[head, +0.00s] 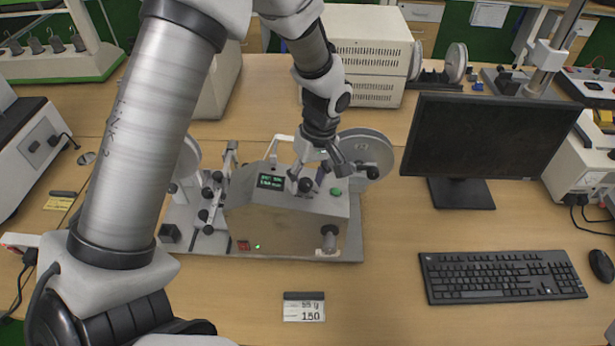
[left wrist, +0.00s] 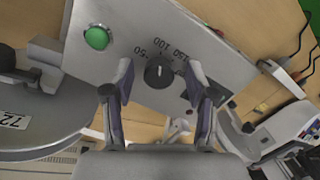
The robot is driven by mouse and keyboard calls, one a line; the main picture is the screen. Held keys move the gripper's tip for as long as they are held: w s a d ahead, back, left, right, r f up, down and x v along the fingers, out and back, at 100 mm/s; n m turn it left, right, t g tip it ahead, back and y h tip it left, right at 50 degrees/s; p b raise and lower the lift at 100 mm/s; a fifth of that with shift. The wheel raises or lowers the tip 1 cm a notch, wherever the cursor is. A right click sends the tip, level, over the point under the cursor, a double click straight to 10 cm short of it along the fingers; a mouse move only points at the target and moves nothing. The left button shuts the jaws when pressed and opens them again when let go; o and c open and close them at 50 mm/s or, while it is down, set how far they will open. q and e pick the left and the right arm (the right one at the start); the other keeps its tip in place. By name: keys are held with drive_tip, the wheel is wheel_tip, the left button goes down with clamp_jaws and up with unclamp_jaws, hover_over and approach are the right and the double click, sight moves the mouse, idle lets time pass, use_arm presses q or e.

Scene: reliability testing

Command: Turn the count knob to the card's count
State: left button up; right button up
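The card (head: 304,309) lies on the table in front of the machine and reads 150 on its lower line. The dark round count knob (left wrist: 159,72) is on the machine's panel (head: 285,205), with the marks 50, 100 and 150 upside down around it in the left wrist view. A short light mark shows on the knob; I cannot tell exactly which number it points at. My left gripper (left wrist: 163,88) is open, one finger on each side of the knob with visible gaps. In the head view my left gripper (head: 309,176) is over the panel. My right gripper is out of view.
A green button (left wrist: 96,38) sits beside the knob. A small lit display (head: 271,182) is on the panel's left. A reel (head: 366,148) stands behind the machine. A monitor (head: 490,135) and keyboard (head: 502,276) are at right. Table around the card is clear.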

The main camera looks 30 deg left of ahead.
use_arm(q)
clamp_jaws()
drive_tip(key=shift+m+p, duration=0.35)
drive_tip(key=shift+m, duration=0.05)
idle(0.4)
drive_tip(key=shift+r+m+p, duration=0.1)
drive_tip(key=shift+m+p, duration=0.6)
drive_tip(key=shift+m, duration=0.1)
drive_tip(key=m+p, duration=0.1)
drive_tip(key=m, duration=0.1)
drive_tip(key=shift+m+p, duration=0.3)
drive_tip(key=m+p, duration=0.2)
drive_tip(key=m, duration=0.2)
drive_tip(key=shift+m+g+y, duration=0.3)
drive_tip(key=shift+m+y, duration=0.1)
drive_tip(key=shift+f, duration=0.2)
